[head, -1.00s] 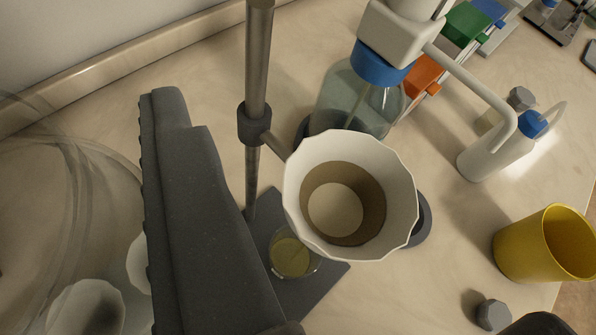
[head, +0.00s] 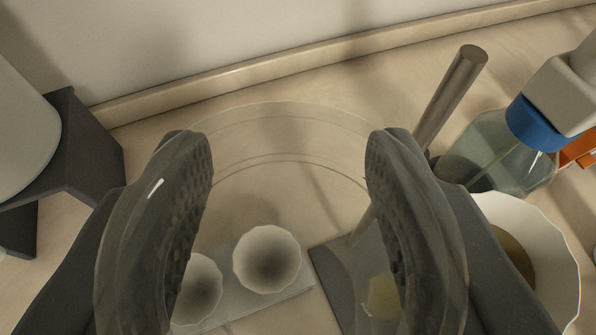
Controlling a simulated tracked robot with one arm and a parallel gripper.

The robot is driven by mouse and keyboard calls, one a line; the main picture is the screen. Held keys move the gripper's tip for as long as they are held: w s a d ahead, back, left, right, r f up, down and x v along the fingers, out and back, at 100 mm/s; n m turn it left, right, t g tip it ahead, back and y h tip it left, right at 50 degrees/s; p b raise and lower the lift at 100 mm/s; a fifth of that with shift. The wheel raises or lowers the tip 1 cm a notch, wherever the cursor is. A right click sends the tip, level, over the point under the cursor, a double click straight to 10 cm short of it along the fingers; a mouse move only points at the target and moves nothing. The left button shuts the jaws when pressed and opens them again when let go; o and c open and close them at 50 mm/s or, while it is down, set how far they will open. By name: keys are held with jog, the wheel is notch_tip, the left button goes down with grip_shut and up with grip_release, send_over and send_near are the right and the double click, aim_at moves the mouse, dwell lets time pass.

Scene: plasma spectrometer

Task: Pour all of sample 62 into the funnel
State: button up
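My gripper (head: 290,200) is in the middle of the view, with its two dark ridged fingers on either side of a wide, clear glass vessel (head: 290,128). It appears shut on this vessel. No label shows on it, and I cannot tell if it holds any liquid. The white funnel (head: 556,245), brownish inside, is at the lower right, partly hidden behind my right finger. It is apart from the vessel, to its right. Below it, a small beaker with yellowish content (head: 383,297) shows faintly through the glass on the stand's dark base (head: 335,270).
A metal stand rod (head: 455,90) rises between my right finger and a blue-capped bottle (head: 490,155). Two white cups (head: 266,258) (head: 197,288) on a pale tray show through the glass. A grey container on a dark support (head: 85,150) stands at left. The wall edge runs behind.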

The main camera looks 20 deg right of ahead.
jog(key=shift+r, duration=1.5)
